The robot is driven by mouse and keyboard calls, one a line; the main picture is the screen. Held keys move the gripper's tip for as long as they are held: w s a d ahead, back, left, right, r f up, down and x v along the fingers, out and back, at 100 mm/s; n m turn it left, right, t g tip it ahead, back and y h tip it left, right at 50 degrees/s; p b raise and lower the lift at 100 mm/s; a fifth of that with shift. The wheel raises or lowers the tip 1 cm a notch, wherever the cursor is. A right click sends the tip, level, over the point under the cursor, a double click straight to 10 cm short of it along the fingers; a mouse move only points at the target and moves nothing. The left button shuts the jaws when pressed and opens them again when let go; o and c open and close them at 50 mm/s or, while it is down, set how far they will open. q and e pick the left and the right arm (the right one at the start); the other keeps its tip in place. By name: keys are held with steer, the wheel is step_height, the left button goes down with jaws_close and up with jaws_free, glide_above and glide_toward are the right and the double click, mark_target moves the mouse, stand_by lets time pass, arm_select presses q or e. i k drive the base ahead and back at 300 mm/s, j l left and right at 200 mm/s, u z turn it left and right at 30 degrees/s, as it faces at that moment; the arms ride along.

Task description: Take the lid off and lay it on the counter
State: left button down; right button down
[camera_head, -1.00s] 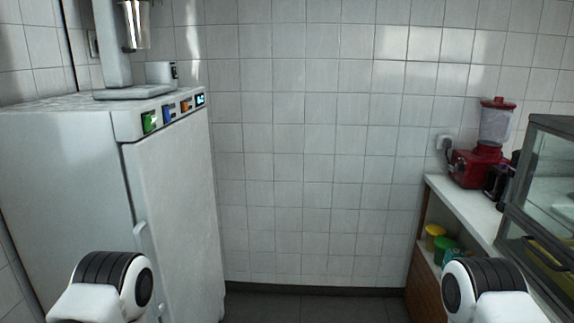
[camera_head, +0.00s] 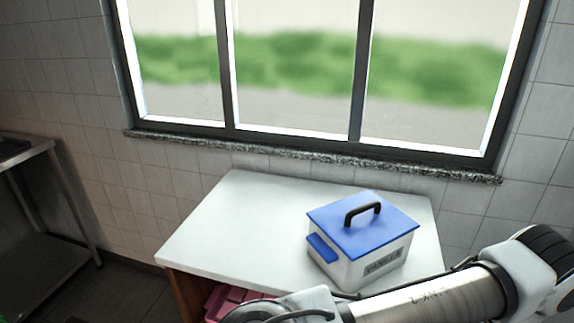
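A white box marked "VANILLA" (camera_head: 345,268) stands on the right part of the white counter (camera_head: 225,230). Its blue lid (camera_head: 335,222) sits on top and carries a black arched handle (camera_head: 362,211). A blue side grip sticks out on the box's left side. One of my arms reaches in from the right across the lower right, in front of the counter's front edge. It hides part of that edge. The fingertips of that arm do not show. My other arm is out of the picture.
The left and middle of the counter are clear. Pink items (camera_head: 232,297) lie under the counter top. A window with a stone sill (camera_head: 310,157) is behind the counter. A metal table (camera_head: 30,150) stands at the far left, with floor between.

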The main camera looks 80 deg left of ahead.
mark_target(364, 222)
steer(key=u, duration=2)
